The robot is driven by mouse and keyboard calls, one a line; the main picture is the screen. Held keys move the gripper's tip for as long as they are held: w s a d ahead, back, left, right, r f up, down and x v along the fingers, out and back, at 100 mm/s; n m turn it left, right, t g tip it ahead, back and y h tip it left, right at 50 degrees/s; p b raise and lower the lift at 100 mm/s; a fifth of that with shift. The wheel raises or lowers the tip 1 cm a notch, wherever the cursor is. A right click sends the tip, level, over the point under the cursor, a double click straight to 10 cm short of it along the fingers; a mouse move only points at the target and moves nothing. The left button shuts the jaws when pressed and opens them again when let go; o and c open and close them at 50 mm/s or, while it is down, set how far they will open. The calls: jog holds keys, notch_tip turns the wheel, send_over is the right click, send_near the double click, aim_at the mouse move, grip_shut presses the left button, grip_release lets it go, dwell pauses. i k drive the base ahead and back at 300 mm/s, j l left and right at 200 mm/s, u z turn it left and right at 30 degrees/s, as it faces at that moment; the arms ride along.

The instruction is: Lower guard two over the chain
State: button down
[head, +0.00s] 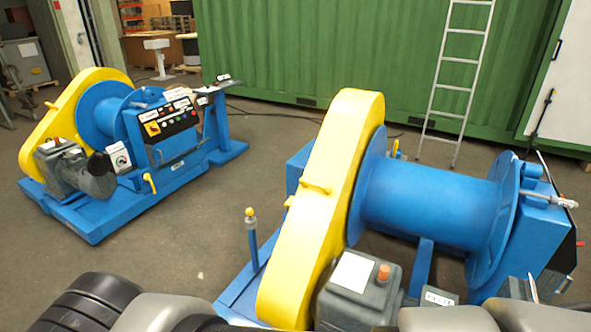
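Two blue winches each have a yellow chain guard. The near guard (322,215) stands along the left side of the near winch's blue drum (430,200). A small yellow handle (315,187) sits on its face. The far guard (50,118) is on the left of the far winch (160,150). Both look closed over their drives, and no chain shows. I see no number on either guard, so I cannot tell which is guard two. My gripper is not in view.
A grey gearbox (362,285) with an orange cap stands beside the near guard. A blue post (252,238) with a yellow top rises to its left. A ladder (458,75) leans on the green container (330,45). Open floor (185,240) lies between the winches.

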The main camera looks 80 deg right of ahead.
aim_at(313, 233)
jog(key=i+z, duration=0.2)
jog(key=z, duration=0.2)
jog(key=i+z, duration=0.45)
jog(key=z, duration=0.3)
jog(key=i+j+z, duration=0.15)
jog(key=z, duration=0.2)
jog(key=i+l+z, duration=0.2)
jog(key=z, duration=0.2)
jog(key=i+l+z, duration=0.1)
jog(key=i+z, duration=0.7)
jog(key=k, duration=0.05)
